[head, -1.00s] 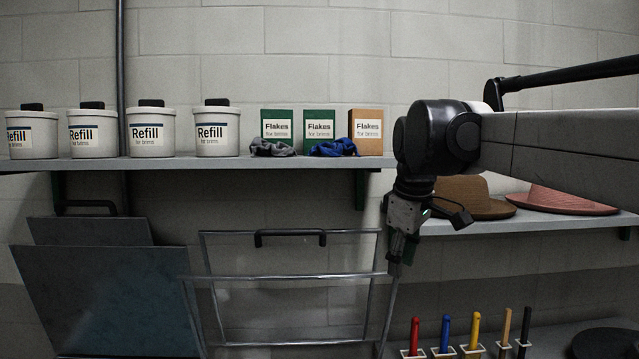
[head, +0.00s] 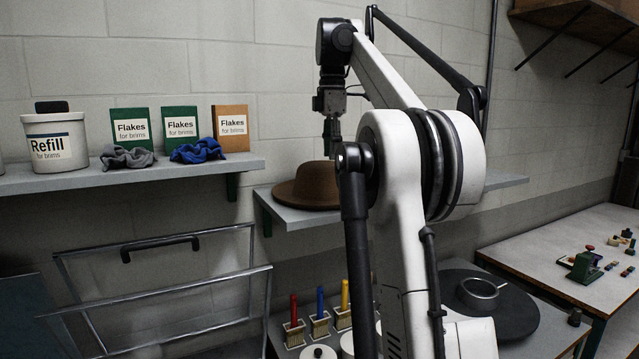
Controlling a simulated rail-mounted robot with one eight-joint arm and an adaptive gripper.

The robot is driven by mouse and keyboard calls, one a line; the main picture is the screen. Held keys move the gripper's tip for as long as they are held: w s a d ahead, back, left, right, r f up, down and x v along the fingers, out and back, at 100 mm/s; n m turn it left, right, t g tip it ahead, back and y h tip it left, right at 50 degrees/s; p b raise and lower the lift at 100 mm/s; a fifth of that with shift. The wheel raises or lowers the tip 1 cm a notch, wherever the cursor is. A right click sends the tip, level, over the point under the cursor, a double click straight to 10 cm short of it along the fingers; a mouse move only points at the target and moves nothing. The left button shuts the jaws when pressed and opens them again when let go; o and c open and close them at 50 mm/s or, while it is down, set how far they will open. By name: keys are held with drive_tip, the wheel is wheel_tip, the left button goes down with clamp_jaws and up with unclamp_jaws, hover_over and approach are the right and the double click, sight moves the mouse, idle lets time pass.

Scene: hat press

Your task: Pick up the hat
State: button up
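A brown hat (head: 308,186) with a round crown and wide brim sits on the grey wall shelf (head: 284,222). Its right side is hidden behind my arm. My gripper (head: 330,153) points down over the right part of the hat's crown. Its fingers are dark and small in this view, and I cannot tell whether they are open or touching the crown. The pink hat is hidden behind my arm.
A higher shelf at left (head: 200,174) holds a refill tub (head: 55,150), flakes boxes (head: 180,127) and cloths. Below are a metal rack (head: 170,295) and coloured-handled brushes (head: 319,305). A table (head: 560,240) stands at right.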

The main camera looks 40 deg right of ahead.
sight(330, 199)
wheel_tip(330, 199, down, 8)
drive_tip(key=shift+f, duration=0.15)
drive_tip(key=shift+w+f+p, duration=0.15)
drive_tip(key=shift+f+p, duration=0.3)
drive_tip(key=shift+f, duration=0.9)
drive_tip(key=shift+w+f+p, duration=0.1)
drive_tip(key=shift+f+p, duration=0.3)
drive_tip(key=shift+f, duration=0.9)
clamp_jaws()
